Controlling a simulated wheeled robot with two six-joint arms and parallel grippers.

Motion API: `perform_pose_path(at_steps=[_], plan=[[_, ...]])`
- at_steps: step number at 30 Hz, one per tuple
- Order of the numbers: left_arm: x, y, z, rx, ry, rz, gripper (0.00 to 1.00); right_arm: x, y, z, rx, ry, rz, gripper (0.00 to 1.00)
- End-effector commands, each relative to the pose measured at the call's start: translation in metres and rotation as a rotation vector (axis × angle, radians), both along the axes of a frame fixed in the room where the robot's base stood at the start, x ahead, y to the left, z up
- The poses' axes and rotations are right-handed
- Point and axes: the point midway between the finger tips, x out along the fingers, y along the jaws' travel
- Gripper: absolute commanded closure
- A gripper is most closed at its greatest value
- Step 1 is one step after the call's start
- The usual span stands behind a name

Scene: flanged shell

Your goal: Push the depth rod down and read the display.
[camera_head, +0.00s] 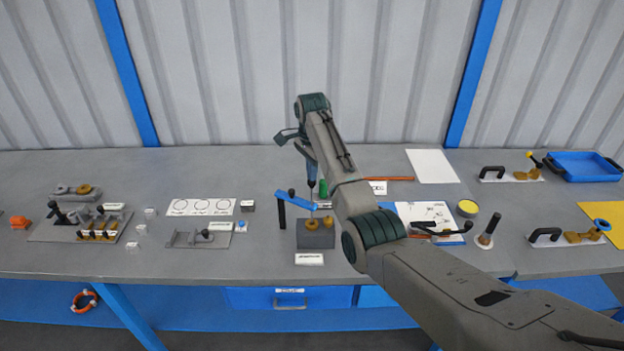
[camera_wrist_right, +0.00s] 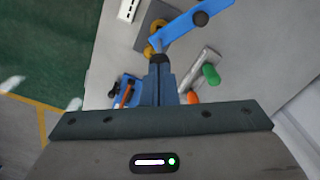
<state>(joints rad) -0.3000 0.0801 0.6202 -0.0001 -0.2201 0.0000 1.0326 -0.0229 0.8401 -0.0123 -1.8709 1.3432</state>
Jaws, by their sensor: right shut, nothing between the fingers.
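The block carries brass round parts (camera_head: 328,221). A thin vertical line shows near the arm's end, but I cannot make out the depth rod for certain. No readable display shows. My right gripper (camera_head: 311,183) is shut and empty, pointing down just above the arm's end. In the right wrist view its fingertips (camera_wrist_right: 160,60) overlap the inner end of the blue arm (camera_wrist_right: 190,28), near a brass ring (camera_wrist_right: 149,51); contact cannot be told. My left gripper is out of view.
A white label (camera_head: 309,259) lies in front of the block. A green-topped piece (camera_head: 323,188) stands close behind. To the right are a white-and-blue sheet (camera_head: 425,213) and a yellow-topped tin (camera_head: 467,207).

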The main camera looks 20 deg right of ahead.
Motion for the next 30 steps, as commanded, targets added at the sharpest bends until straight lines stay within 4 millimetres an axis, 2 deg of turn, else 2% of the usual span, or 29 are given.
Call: perform_pose_path(at_steps=[30], plan=[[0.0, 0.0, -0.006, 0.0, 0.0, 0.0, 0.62, -0.001, 0.0, -0.027, 0.0, 0.003, 0.0, 1.0]])
